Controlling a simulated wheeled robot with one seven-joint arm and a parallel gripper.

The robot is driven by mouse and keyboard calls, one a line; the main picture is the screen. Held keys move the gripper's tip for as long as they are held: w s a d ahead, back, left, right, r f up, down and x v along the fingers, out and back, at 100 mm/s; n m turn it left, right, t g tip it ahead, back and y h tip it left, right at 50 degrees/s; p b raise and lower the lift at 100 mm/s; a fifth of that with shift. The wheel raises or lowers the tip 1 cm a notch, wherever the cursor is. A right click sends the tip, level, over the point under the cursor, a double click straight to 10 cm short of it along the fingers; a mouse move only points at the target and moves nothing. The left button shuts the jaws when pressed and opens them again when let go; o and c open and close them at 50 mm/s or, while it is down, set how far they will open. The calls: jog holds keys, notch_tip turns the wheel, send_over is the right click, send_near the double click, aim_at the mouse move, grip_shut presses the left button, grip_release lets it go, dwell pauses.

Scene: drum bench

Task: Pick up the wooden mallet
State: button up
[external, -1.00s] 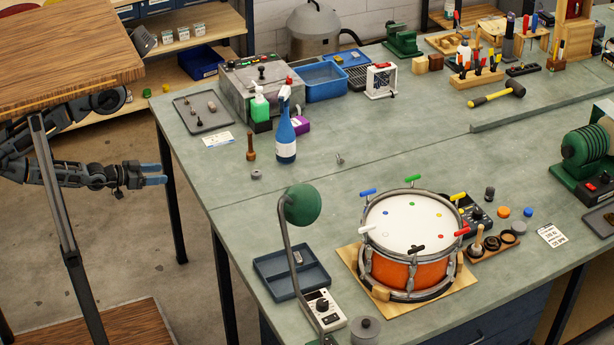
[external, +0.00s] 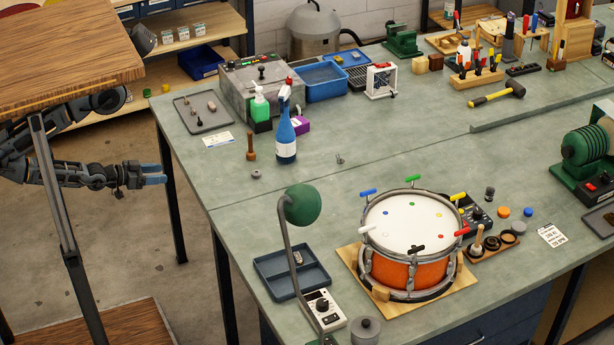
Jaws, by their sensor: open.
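A thing that looks like a wooden mallet (external: 556,64) stands at the far right back of the bench, with a brown block low down and a handle pointing up; it is too small to be sure. A yellow-and-black mallet (external: 497,95) lies nearer on the bench top. A small turned brown wooden piece (external: 251,146) stands upright left of the blue spray bottle. My gripper (external: 152,175), with blue fingers, is open and empty beyond the bench's left edge, far from all of these and touching nothing.
The bench (external: 300,178) lies to the right of my arm. A drum (external: 409,243), a green lamp (external: 305,205), a blue spray bottle (external: 285,135) and a grey tray (external: 202,113) stand on it. A wooden tabletop (external: 70,45) is above my arm. The bench's middle is mostly clear.

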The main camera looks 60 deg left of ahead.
jog(key=shift+c, duration=0.9)
